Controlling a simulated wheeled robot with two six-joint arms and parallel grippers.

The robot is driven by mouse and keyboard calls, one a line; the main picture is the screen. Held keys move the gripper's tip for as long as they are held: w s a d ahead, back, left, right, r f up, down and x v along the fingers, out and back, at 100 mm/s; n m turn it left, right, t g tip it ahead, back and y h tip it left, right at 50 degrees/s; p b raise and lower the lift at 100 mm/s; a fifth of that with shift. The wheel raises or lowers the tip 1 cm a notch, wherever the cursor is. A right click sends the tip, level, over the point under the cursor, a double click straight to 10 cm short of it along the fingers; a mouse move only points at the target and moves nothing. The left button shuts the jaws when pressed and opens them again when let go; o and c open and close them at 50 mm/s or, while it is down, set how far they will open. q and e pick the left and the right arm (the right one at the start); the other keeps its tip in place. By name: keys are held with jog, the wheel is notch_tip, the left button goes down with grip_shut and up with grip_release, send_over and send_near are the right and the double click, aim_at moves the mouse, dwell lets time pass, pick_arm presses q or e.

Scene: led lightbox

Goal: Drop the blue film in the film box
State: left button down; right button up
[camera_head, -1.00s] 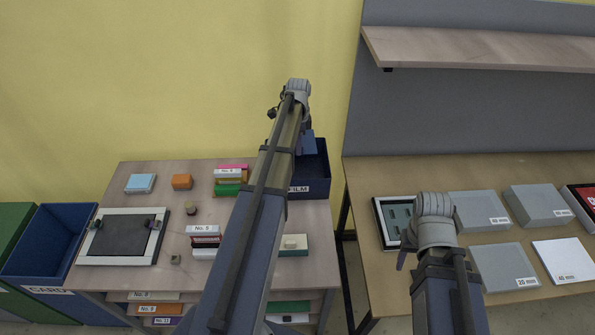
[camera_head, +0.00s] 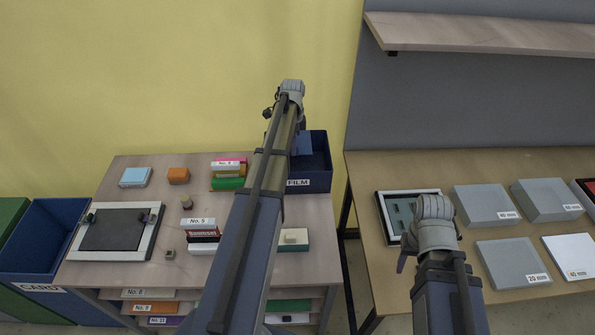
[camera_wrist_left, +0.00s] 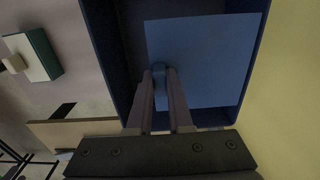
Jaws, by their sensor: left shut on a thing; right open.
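The blue film (camera_head: 303,144) is a thin flat square, partly hidden behind my left arm in the head view. In the left wrist view the film (camera_wrist_left: 205,60) lies across the opening of the dark blue film box (camera_wrist_left: 257,62). The film box (camera_head: 322,177), labelled FILM, stands at the back right of the left table. My left gripper (camera_wrist_left: 160,74) is shut on a small blue part at the film's near edge. How far the film is above the box floor is hard to tell. My right gripper (camera_head: 403,262) is open and empty by the right table.
A framed plate (camera_head: 150,250), coloured boxes (camera_head: 228,172) and a green-and-white block (camera_head: 293,240) are on the left table. A blue CARD bin (camera_head: 45,240) stands at far left. Grey panels (camera_head: 485,205) and a framed tray (camera_head: 383,215) lie on the right table under a shelf.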

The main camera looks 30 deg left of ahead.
pick_arm(q)
jog(key=shift+f, duration=0.35)
jog(key=c, duration=0.8)
grip_release()
jog(key=shift+o, duration=0.2)
jog(key=shift+r, duration=0.2)
notch_tip(320, 180, up, 8)
jog(key=p, duration=0.8)
jog(key=shift+f, duration=0.2)
